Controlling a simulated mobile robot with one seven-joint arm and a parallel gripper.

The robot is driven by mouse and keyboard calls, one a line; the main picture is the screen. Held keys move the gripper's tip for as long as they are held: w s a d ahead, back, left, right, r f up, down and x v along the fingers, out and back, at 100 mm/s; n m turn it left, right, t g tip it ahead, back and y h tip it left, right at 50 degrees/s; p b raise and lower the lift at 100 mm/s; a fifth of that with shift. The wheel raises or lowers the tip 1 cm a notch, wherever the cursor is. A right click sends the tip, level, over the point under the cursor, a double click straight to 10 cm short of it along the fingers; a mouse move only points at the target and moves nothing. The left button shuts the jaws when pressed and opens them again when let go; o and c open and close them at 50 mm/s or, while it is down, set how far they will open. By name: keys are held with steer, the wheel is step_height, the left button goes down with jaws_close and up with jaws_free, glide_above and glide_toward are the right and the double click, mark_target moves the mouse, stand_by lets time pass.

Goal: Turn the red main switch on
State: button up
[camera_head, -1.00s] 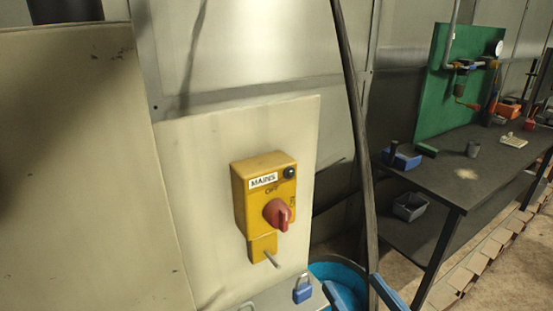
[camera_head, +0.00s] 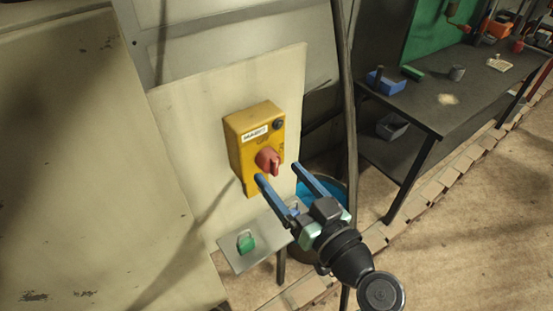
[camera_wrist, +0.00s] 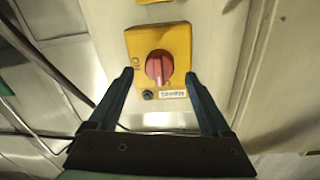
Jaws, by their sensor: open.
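The red main switch (camera_head: 268,159) is a round knob with a raised grip on a yellow box (camera_head: 240,150), mounted on a pale panel. The box bears a MAINS label and a dark round button. In the wrist view, the red knob (camera_wrist: 159,66) appears upside down, its grip running towards the label, with ON lettering at the left. My gripper (camera_head: 279,173) is open and empty, its blue fingers pointing at the box from the front and below. In the wrist view, my gripper (camera_wrist: 159,76) has its fingertips either side of the knob, apparently short of it. The box's lower part is partly hidden.
A small shelf (camera_head: 236,262) below the box holds a green padlock (camera_head: 246,243); a blue padlock (camera_head: 294,207) is partly hidden by my gripper. A blue bin (camera_head: 335,190) and dark post stand right of the panel. A dark workbench (camera_head: 430,105) stands further right.

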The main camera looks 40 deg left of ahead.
mark_target(271, 163)
steer(key=shift+p+x, duration=0.35)
steer(key=shift+x, duration=1)
jaws_close()
